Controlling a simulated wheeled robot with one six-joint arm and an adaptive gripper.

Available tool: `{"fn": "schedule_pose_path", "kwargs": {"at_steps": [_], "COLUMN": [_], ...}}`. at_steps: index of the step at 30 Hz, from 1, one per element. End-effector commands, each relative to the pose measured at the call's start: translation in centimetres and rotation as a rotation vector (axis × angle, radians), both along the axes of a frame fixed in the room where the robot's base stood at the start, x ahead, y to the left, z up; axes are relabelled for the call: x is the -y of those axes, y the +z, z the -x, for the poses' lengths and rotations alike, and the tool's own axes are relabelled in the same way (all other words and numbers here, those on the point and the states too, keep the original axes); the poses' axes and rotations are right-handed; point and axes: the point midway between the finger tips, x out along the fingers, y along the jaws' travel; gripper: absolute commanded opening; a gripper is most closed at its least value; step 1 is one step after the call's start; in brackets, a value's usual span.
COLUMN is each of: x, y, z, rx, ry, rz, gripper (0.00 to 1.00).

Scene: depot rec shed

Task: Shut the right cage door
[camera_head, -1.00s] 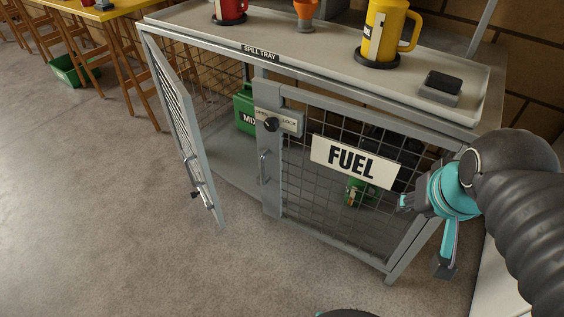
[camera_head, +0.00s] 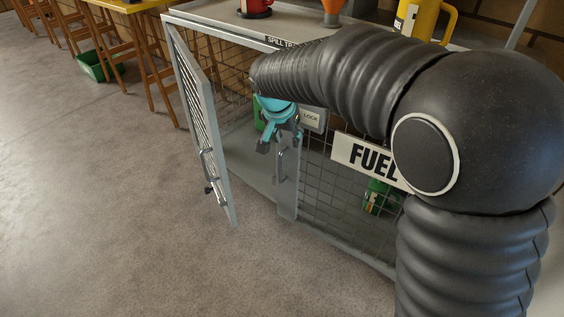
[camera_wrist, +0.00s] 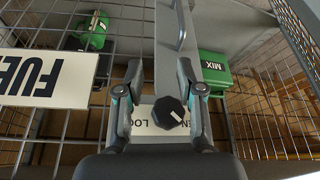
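The grey mesh cage has two doors. The right door, with a white FUEL sign (camera_head: 362,158), looks closed or nearly so; my arm hides part of it. Its upright bar handle (camera_head: 281,165) also shows in the wrist view (camera_wrist: 181,22). The left door (camera_head: 203,120) stands swung outward. A lock plate (camera_head: 312,118) with a black knob (camera_wrist: 171,114) sits at the top of the right door's handle side. My gripper (camera_head: 280,141) is at this plate. In the wrist view its fingers (camera_wrist: 160,103) are apart, one either side of the knob; contact cannot be told.
Inside the cage are a green MIX can (camera_wrist: 213,70) and another green can (camera_head: 380,197). On the spill tray top stand a red container (camera_head: 254,8), an orange funnel (camera_head: 333,10) and a yellow jug (camera_head: 425,18). The floor in front is clear.

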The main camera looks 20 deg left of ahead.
Motion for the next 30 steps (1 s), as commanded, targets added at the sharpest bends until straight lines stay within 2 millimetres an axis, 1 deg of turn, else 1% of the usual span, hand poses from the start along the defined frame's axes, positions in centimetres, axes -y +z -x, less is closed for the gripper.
{"fn": "schedule_pose_path", "kwargs": {"at_steps": [1,3,7,11,13,24,30], "x": [-1.4,-2.8,-3.9,-4.0,-3.9,-3.6,-3.6], "y": [-1.1,-1.9,-2.7,-3.7,-4.6,-10.9,-13.6], "z": [-0.1,-0.2,-0.3,-0.7,-1.0,-3.6,-4.7], "rx": [-0.001,0.002,0.005,0.004,0.004,0.002,0.004], "ry": [0.003,0.001,-0.003,-0.006,-0.006,-0.005,-0.004], "rz": [0.002,0.003,0.002,0.002,0.002,0.004,0.002], "gripper": [0.37,0.37,0.37,0.37,0.37,0.37,0.37]}}
